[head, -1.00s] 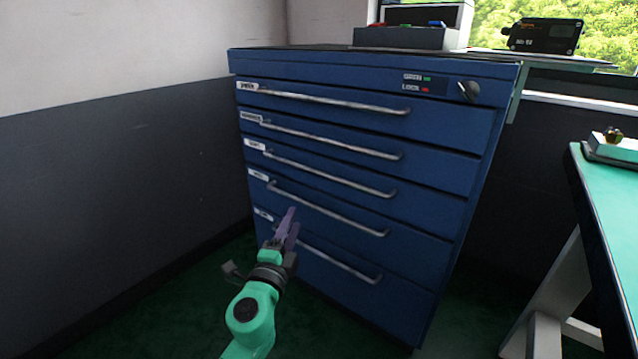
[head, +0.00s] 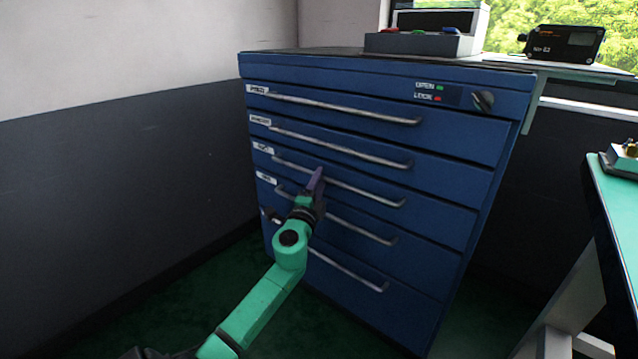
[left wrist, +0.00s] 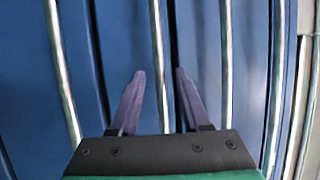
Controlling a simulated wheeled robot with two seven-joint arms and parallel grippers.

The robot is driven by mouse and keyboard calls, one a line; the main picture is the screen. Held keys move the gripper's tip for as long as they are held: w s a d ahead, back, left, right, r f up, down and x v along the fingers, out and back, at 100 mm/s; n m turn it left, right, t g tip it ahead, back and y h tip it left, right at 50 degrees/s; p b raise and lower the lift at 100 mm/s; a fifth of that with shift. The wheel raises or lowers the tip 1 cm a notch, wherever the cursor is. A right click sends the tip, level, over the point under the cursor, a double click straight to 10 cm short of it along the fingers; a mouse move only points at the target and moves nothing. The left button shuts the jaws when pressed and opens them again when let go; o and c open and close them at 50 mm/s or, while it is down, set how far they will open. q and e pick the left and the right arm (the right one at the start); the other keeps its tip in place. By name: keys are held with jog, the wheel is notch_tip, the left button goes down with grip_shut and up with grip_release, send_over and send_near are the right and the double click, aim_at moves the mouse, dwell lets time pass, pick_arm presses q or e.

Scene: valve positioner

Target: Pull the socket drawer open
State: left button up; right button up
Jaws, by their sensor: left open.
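The blue drawer cabinet (head: 420,245) has several drawers, all shut, each with a long silver bar handle and a small white label at its left end. The labels are too small to read surely, so I cannot tell which one marks the socket drawer. My left gripper (head: 316,182) is open and empty, with purple fingers pointing at the third handle from the top (head: 370,193). In the left wrist view the gripper (left wrist: 158,75) has one handle bar (left wrist: 157,40) lined up between its two fingers. I cannot tell if the fingertips reach around it. My right gripper is not in view.
A lock knob (head: 483,101) with OPEN and LOCK marks sits at the cabinet's upper right. A grey box (head: 420,44) stands on the cabinet top. A green-topped table (head: 615,205) is at the right. A wall is close on the left. The floor before the cabinet is clear.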

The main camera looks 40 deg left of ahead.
pick_arm(q)
grip_shut()
dwell(1.4)
